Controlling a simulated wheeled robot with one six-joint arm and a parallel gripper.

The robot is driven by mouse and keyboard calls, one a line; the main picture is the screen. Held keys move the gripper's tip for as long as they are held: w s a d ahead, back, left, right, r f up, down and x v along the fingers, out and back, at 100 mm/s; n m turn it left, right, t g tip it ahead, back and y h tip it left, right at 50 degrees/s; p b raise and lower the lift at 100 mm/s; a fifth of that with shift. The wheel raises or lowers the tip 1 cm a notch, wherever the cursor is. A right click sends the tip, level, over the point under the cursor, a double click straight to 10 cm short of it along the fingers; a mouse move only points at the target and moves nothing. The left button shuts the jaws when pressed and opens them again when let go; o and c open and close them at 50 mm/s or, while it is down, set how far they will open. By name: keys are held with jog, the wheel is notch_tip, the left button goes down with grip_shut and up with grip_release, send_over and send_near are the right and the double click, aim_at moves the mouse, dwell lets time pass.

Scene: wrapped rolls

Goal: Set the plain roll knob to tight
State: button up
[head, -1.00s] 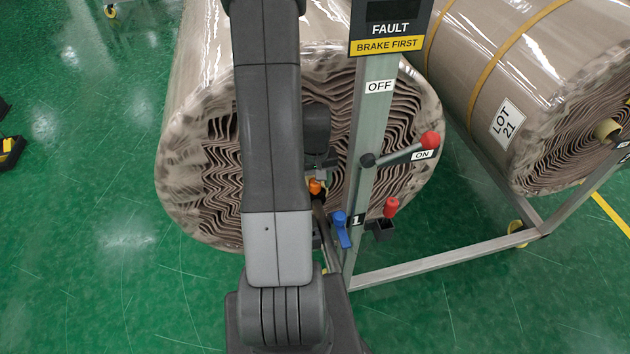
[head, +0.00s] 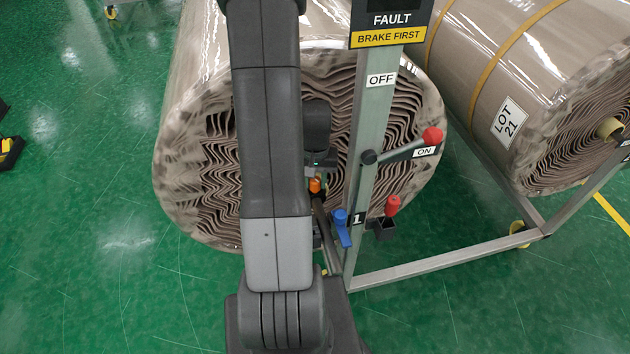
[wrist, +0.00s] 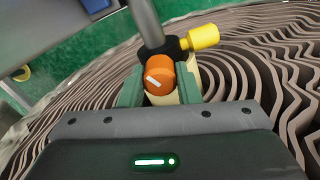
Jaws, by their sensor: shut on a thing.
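The orange knob (wrist: 160,78) with a white pointer mark shows in the wrist view; the mark slants toward upper left. My gripper (wrist: 159,84) is shut on the knob, with one green finger on each side of it. In the head view the orange knob (head: 315,185) is small beside my arm, in front of the end of the plain wrapped roll (head: 190,130). My gripper (head: 318,172) is partly hidden there by the arm. I see no readable tight mark near the knob.
A grey post (head: 372,130) stands right of my arm, with a red-tipped ON lever (head: 433,135), a blue handle (head: 341,225) and a red knob (head: 393,205). A FAULT, BRAKE FIRST sign (head: 390,28) tops it. A yellow cap (wrist: 203,37) sits close beside the orange knob.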

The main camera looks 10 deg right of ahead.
jog(key=o, duration=1)
jog(key=shift+r, duration=0.15)
notch_tip(320, 180, up, 14)
jog(key=shift+f, duration=0.2)
notch_tip(320, 180, down, 14)
jog(key=shift+r, duration=0.1)
dwell(0.7)
dwell(0.4)
